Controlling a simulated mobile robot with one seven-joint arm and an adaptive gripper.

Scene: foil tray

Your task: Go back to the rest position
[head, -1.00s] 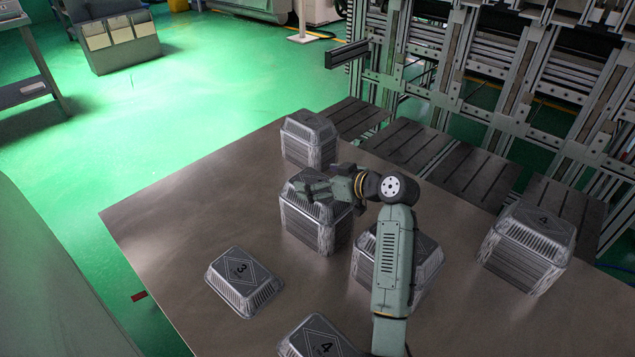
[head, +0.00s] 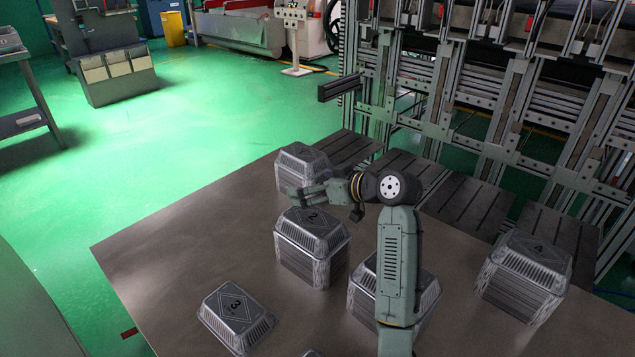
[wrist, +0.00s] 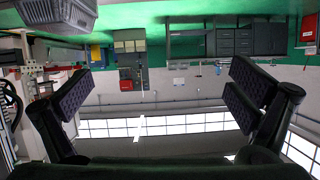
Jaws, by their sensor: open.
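My gripper (head: 298,196) points left in the head view, level and empty. It shows just above the stack of foil trays marked 2 (head: 312,262) and overlaps the near side of the far stack (head: 302,158). In the wrist view my gripper (wrist: 158,92) has its two dark fingers wide apart with nothing between them. The wrist view looks out across the room, which appears upside down. A grey tray (wrist: 58,14) shows at its top left, clear of the fingers.
One tray marked 3 (head: 238,318) lies alone at front left. A stack (head: 428,296) is partly hidden behind my arm. A stack marked 4 (head: 525,278) stands right. The table's left part (head: 165,240) is bare. A metal frame (head: 480,90) stands behind.

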